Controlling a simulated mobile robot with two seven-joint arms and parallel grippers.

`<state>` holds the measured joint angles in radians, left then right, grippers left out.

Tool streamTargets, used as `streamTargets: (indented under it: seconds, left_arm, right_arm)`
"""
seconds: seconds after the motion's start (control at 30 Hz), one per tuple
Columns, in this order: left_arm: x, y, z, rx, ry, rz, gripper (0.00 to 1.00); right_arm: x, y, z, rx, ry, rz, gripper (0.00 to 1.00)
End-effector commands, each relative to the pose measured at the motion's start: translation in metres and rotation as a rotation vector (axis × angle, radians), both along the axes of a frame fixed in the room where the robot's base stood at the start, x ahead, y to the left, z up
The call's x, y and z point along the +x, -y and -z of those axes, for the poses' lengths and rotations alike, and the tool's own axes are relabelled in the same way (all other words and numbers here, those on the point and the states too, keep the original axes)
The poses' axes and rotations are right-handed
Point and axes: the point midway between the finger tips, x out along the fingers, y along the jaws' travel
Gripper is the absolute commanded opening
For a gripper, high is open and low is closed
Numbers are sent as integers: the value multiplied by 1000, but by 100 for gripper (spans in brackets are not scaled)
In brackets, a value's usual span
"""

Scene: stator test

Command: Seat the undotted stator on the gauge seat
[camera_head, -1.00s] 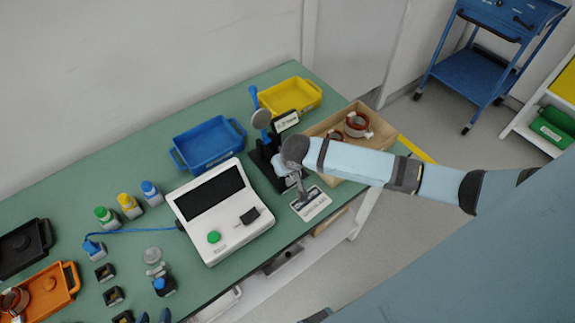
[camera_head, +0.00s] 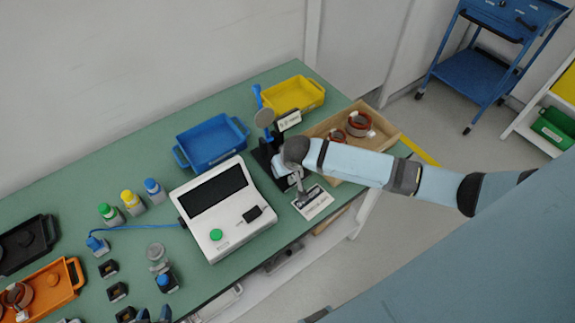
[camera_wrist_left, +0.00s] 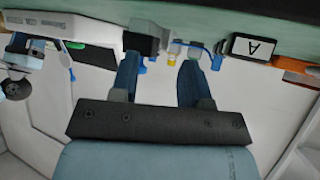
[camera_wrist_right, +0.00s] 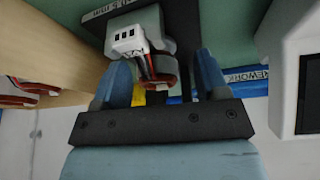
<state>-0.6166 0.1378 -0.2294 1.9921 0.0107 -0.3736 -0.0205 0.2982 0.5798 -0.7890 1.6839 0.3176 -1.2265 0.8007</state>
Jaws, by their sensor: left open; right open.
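In the right wrist view, a stator with a white terminal block (camera_wrist_right: 130,42) and reddish windings lies between the parted fingers of my right gripper (camera_wrist_right: 162,62). It is at the black gauge base (camera_wrist_right: 88,30); whether it is fully seated cannot be told. In the head view my right arm covers this gripper and part of the black gauge (camera_head: 266,168). Two more stators (camera_head: 358,124) lie in the wooden tray (camera_head: 385,148); dots are too small to see. My left gripper (camera_head: 155,316) is open and empty at the bottom edge, also in the left wrist view (camera_wrist_left: 160,65).
A white tester (camera_head: 250,232) stands left of the gauge. Blue (camera_head: 240,145) and yellow (camera_head: 318,98) trays are behind. Capped bottles (camera_head: 155,192), small black blocks and an orange tray (camera_head: 70,285) holding a stator fill the left. A white label plate (camera_head: 313,203) is near the front edge.

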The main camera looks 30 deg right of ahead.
Motion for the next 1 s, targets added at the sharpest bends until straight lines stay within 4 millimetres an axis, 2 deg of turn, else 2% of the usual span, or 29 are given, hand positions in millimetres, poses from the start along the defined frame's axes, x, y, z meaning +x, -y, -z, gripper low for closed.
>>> streamTargets:
  seconds: [0.03, 0.47, 0.57, 1.0]
  left_arm:
    - [0, 0, 1, 1, -1, -1, 43]
    - [0, 0, 2, 0, -1, 0, 43]
    - [-1, 0, 2, 1, -2, 0, 43]
    - [-3, 2, 5, -3, -6, 2, 43]
  right_arm:
    - [-4, 6, 6, -12, -14, 6, 77]
    - [-7, 8, 3, -18, -19, 8, 77]
    - [-12, 6, -10, -17, -16, 6, 77]
    - [-44, -5, -103, -6, -2, 1, 77]
